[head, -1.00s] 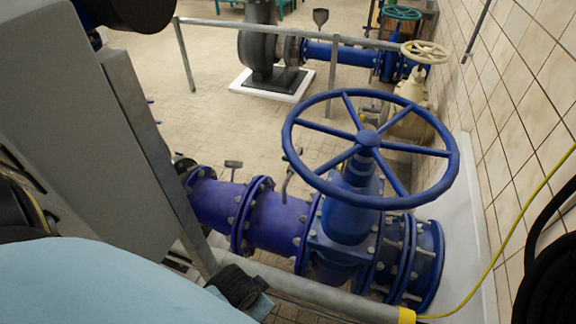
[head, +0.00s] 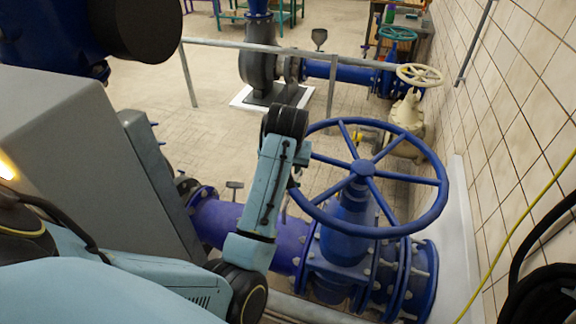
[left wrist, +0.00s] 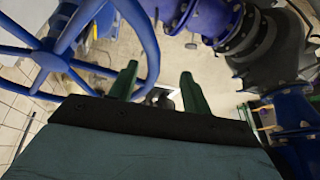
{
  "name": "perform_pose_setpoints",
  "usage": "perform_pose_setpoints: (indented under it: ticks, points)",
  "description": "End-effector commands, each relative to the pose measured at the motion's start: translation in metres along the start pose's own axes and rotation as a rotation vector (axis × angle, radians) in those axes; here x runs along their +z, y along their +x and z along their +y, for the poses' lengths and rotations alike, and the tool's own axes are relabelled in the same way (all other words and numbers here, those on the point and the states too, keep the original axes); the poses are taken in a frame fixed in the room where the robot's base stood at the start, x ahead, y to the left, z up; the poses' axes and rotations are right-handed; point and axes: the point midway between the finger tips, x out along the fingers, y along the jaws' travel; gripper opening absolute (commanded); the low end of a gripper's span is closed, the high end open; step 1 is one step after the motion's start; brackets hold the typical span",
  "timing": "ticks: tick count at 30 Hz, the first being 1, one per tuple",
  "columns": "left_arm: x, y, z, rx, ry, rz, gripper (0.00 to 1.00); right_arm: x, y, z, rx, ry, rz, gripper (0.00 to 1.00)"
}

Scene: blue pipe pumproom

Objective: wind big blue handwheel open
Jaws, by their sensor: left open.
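The big blue handwheel (head: 363,168) sits on top of a blue valve (head: 345,232) in the head view, with several spokes and a round rim. In the left wrist view the handwheel (left wrist: 150,55) fills the upper left. My left gripper (left wrist: 158,84) is open, with two green fingers apart. The rim passes close by its left finger; I cannot tell whether it lies between the fingers. No grip on the rim shows. In the head view my left arm rises to the left side of the rim, and the fingers are not clear there. My right gripper is not in view.
A grey rail (head: 300,308) runs in front of the valve. A grey cabinet (head: 60,130) stands left. A tiled wall (head: 510,110) with a yellow cable (head: 530,215) is close on the right. A cream handwheel (head: 419,75) stands behind. Open floor (head: 205,100) lies at back left.

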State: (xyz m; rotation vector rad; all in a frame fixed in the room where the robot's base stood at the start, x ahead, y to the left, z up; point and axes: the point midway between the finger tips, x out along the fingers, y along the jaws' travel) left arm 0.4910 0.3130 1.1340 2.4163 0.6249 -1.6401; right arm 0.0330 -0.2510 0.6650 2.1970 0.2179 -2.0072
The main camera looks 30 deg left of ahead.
Motion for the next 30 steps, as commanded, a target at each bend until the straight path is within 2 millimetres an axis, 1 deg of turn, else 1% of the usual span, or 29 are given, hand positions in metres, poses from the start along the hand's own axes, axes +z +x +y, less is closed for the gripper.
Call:
perform_pose_setpoints:
  ticks: [1,4,7,10,14,21,24,27,30]
  points:
    - [-0.014,-0.011,0.004,0.007,-0.025,-0.001,0.49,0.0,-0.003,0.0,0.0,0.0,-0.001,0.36]
    - [-0.028,-0.022,0.007,0.01,-0.055,-0.01,0.49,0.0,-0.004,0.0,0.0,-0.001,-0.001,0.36]
    - [-0.034,-0.025,0.008,0.012,-0.069,-0.016,0.49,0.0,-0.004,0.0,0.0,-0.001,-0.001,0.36]
    - [-0.035,-0.018,0.008,0.01,-0.07,-0.02,0.49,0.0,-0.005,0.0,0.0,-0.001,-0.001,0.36]
    - [-0.033,0.003,0.007,0.009,-0.069,-0.021,0.49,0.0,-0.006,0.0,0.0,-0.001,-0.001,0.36]
    - [-0.033,0.054,0.008,0.009,-0.069,-0.02,0.49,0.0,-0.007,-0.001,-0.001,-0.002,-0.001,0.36]
    - [-0.033,0.072,0.008,0.009,-0.069,-0.019,0.49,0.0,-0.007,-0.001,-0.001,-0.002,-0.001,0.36]
    - [-0.033,0.086,0.009,0.011,-0.068,-0.018,0.49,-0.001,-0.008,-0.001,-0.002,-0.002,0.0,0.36]
    - [-0.033,0.096,0.009,0.01,-0.069,-0.017,0.49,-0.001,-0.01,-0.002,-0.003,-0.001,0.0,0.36]
